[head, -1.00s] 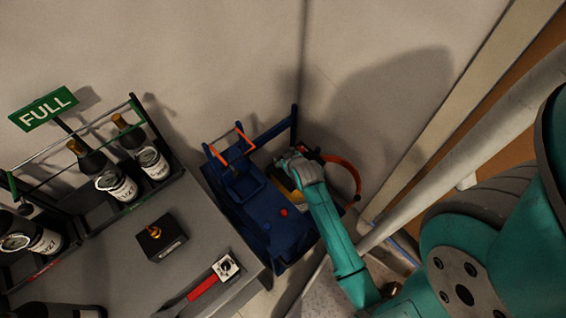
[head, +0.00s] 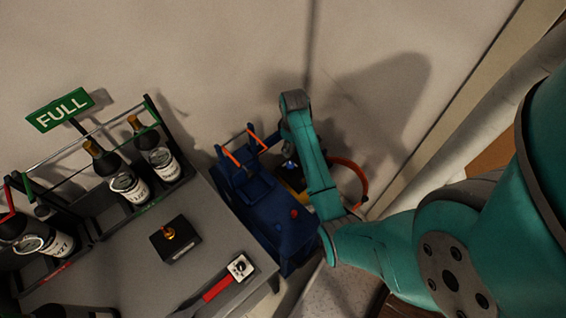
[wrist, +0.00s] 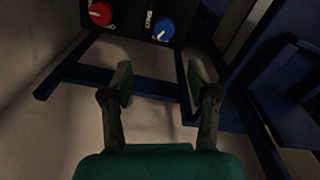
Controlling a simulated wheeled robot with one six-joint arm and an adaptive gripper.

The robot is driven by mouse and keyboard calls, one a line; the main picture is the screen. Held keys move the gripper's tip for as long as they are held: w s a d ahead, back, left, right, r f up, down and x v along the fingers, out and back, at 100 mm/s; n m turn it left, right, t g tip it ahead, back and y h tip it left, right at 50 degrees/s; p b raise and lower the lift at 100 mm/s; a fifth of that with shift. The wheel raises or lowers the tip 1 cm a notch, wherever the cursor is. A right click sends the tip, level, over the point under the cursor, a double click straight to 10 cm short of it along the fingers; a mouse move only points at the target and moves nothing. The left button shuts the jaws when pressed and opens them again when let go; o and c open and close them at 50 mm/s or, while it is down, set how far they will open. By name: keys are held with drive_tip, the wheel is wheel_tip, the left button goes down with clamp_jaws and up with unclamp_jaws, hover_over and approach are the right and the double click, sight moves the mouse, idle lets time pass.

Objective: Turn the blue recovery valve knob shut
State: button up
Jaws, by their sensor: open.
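In the wrist view, the blue knob (wrist: 162,29) sits on a dark panel (wrist: 135,14) at the top, with a white mark on its face. A red knob (wrist: 101,13) is to its left on the same panel. My gripper (wrist: 158,75) is open and empty, its two fingers apart below the blue knob in the picture and not touching it. In the head view, my arm crosses in front of the blue rig (head: 270,215), and the gripper and blue knob cannot be made out there.
Bottles (head: 105,165) stand in racks under a green FULL sign (head: 60,109). An orange hose (head: 350,172) curves beside the rig. Blue frame bars (wrist: 110,78) run below the panel.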

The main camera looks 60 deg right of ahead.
sight(291, 164)
drive_tip(key=f, duration=1.1)
drive_tip(key=shift+s+a, duration=0.2)
drive_tip(key=shift+s, duration=0.05)
clamp_jaws()
